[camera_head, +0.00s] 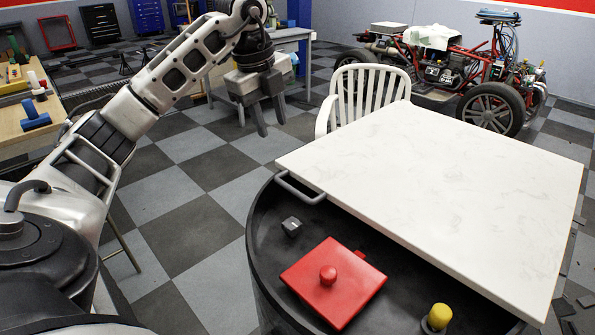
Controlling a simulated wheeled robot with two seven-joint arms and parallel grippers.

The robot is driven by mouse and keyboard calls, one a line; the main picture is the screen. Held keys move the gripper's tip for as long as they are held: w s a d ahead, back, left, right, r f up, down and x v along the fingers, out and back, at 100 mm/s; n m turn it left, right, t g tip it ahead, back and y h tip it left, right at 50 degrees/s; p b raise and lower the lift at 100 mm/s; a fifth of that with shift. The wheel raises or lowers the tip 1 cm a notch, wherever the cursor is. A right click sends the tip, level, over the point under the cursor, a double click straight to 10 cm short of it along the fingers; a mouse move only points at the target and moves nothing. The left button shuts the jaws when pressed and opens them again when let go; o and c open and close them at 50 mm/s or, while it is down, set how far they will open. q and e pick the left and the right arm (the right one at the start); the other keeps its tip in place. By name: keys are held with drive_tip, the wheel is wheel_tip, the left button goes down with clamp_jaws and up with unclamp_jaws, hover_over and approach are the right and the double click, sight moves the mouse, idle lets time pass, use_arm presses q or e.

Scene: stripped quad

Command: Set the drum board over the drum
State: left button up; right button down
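A large black round drum (262,235) stands at the bottom middle, and its right part is hidden. A wide white marbled board (440,190) lies flat and covers the far right part of the drum, leaving the near left part bare. A grey handle (300,189) shows at the board's left corner; I cannot tell whether it belongs to the board or the drum. My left gripper (268,110) hangs fingers down, beyond and to the left of the board, well apart from it. It looks open, with nothing between its fingers. My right gripper is out of view.
A white chair (370,88) stands behind the board.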

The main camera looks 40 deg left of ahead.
sight(283, 182)
use_arm(q)
drive_tip(key=x, duration=1)
drive_tip(key=a+x, duration=0.1)
drive_tip(key=x, duration=0.4)
drive_tip(key=shift+s+f, duration=0.2)
drive_tip(key=shift+f, duration=0.05)
drive_tip(key=shift+c, duration=0.3)
clamp_jaws()
